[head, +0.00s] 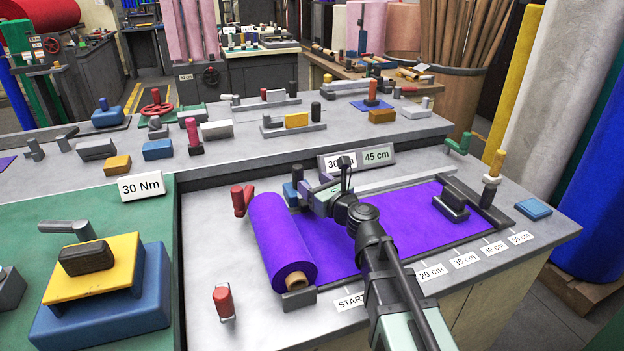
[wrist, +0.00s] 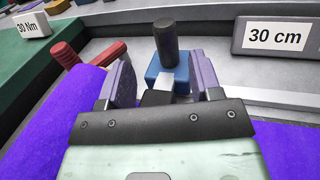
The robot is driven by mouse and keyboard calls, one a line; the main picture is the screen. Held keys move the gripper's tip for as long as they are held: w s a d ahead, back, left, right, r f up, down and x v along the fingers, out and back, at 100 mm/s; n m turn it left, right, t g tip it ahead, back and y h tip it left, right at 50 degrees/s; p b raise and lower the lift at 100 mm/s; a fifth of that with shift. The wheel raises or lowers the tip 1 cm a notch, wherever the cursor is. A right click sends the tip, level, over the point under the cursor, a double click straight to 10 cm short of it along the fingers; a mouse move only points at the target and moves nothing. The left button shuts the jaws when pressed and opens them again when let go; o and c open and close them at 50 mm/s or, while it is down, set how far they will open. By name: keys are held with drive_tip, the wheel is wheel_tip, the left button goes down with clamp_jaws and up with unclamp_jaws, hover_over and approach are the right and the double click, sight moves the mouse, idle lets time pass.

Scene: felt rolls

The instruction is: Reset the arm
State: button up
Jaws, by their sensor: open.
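My arm reaches in from the lower right of the head view over the bench. My gripper (head: 312,190) is over the far side of the purple felt, just right of the felt roll (head: 275,235). In the wrist view my gripper (wrist: 165,85) is open, with its two purple fingers apart. A blue block with a dark upright knob (wrist: 167,62) shows between and beyond the fingers. I cannot tell whether the fingers touch it. The unrolled felt (head: 400,213) lies flat to the right, under a dark clamp block (head: 451,205).
Red-handled pieces (head: 224,301) stand left of the roll. A sign reading 45 cm (head: 377,158) stands behind the felt. A yellow-topped blue fixture (head: 95,268) sits on the green mat at left. Length labels (head: 431,272) line the front edge.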

drive_tip(key=s+r+n+g+p, duration=0.2)
drive_tip(key=s+n+g+p, duration=0.7)
drive_tip(key=n, duration=0.5)
drive_tip(key=s+d+n+g+h+p, duration=0.5)
drive_tip(key=s+d+n+h+p, duration=0.4)
drive_tip(key=s+d+n, duration=0.4)
drive_tip(key=shift+s+d+f+n+g+h, duration=0.25)
drive_tip(key=shift+d+f+n+g+h, duration=0.2)
drive_tip(key=shift+d+n+h, duration=0.4)
